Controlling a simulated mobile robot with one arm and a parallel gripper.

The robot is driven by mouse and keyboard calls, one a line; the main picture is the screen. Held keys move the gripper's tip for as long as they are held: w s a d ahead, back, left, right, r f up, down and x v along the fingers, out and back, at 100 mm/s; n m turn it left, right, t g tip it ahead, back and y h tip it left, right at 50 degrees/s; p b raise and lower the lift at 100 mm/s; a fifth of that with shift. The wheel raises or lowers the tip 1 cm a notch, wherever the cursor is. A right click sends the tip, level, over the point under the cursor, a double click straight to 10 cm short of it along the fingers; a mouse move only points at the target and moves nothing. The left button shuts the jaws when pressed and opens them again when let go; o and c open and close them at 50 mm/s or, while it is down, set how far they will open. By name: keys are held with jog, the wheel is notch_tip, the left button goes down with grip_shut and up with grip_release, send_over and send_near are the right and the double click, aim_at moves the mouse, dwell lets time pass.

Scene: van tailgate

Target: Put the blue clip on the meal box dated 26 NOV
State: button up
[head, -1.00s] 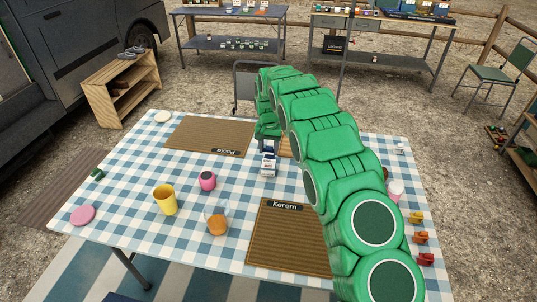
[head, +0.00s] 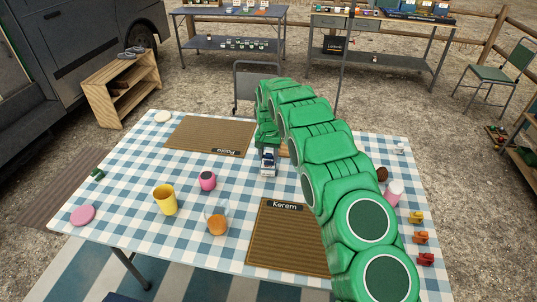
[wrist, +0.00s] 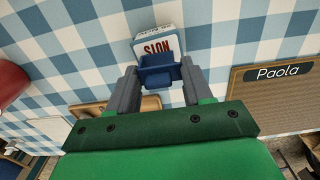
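My gripper (head: 268,152) is over the far middle of the checkered table. In the wrist view its two grey fingers (wrist: 159,88) are on either side of a small dark blue thing, apparently the blue clip (wrist: 160,72), and look shut on it. Just beyond it is a white box (wrist: 157,40) with red and blue lettering, only partly legible. In the head view this box (head: 268,170) stands on the cloth below the fingers. I cannot tell whether the clip touches the box. I cannot read the date 26 NOV anywhere.
A Paola mat (head: 205,135) lies at the far left and a Kerem mat (head: 285,240) at the near side. A pink cup (head: 207,181), a yellow cup (head: 165,200) and a glass (head: 217,221) stand left of the box. My arm covers much of the table's right side.

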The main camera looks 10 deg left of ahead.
jog(key=o, duration=0.4)
jog(key=shift+r, duration=0.1)
notch_tip(320, 180, up, 12)
dwell(0.6)
jog(key=shift+r, duration=0.1)
